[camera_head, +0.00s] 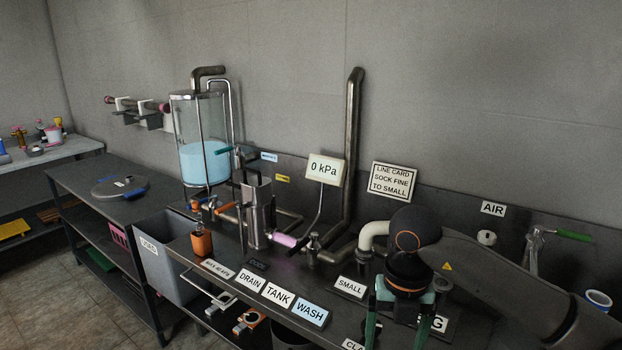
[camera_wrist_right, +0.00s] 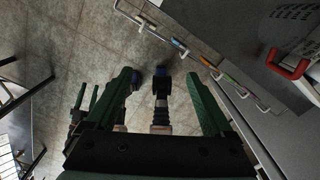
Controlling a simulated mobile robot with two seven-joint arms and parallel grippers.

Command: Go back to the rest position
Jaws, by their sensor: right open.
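My right arm comes in from the right of the head view, over the right part of the bench. My right gripper (camera_head: 397,335) points down in front of the bench's right part, its green fingers apart. In the right wrist view the same gripper (camera_wrist_right: 158,78) has its two green fingers spread with nothing held between them. Below it are the tiled floor and some dark parts that I cannot name for sure.
The dark bench holds a glass tank (camera_head: 204,140) with blue liquid, a steel cylinder (camera_head: 258,212), pipes and valves. A 0 kPa sign (camera_head: 324,169) and label plates stand nearby. A grey bin (camera_head: 168,262) is at the bench front. In the wrist view, a red-handled item (camera_wrist_right: 290,68) is at upper right.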

